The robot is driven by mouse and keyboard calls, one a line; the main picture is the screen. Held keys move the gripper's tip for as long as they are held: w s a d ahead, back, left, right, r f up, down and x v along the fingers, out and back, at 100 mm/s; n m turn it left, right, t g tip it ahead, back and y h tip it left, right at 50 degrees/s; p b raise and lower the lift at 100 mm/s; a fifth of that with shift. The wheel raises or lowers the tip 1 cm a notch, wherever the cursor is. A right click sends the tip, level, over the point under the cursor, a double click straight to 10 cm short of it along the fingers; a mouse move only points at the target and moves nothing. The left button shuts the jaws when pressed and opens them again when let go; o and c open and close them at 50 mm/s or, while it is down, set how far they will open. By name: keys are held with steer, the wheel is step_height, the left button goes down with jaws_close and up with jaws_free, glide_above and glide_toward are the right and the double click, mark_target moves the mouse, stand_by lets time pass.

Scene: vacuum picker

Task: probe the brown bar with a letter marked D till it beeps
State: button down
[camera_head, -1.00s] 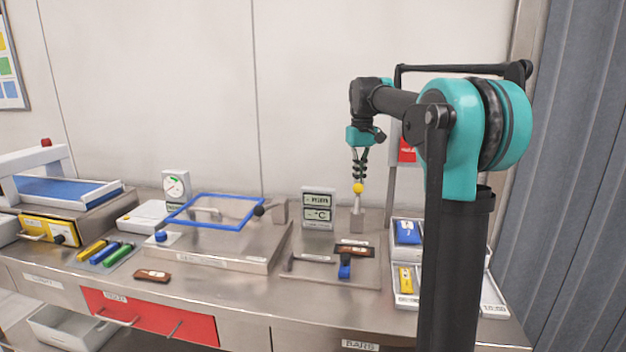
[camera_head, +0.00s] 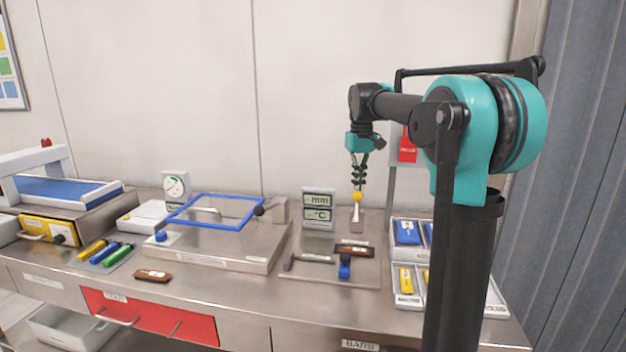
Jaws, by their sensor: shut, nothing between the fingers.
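A second brown bar (camera_head: 152,276) lies on the bench at the front left. Their letters are too small to read. My gripper (camera_head: 358,184) points down, shut and empty, at the yellow ball (camera_head: 358,196) on top of a white probe (camera_head: 356,213). I cannot tell whether the fingertips touch the ball. The probe is by a grey post behind the plate. The display (camera_head: 318,209) shows "-- mm" above "-- °C".
A blue-framed metal box (camera_head: 215,245) stands left of the plate. Trays (camera_head: 408,265) with blue and yellow bars stand to the right. The bench's front strip is mostly clear.

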mark_target(357, 195)
steer(key=shift+s+a+f, duration=0.15)
steer(key=shift+s+f, duration=0.5)
steer(key=shift+s, duration=0.1)
steer(key=shift+s+a+f, duration=0.1)
steer(key=shift+s+f, duration=0.6)
steer(key=shift+s+a+f, duration=0.15)
steer(key=shift+s+f, duration=0.45)
steer(key=shift+f, duration=0.25)
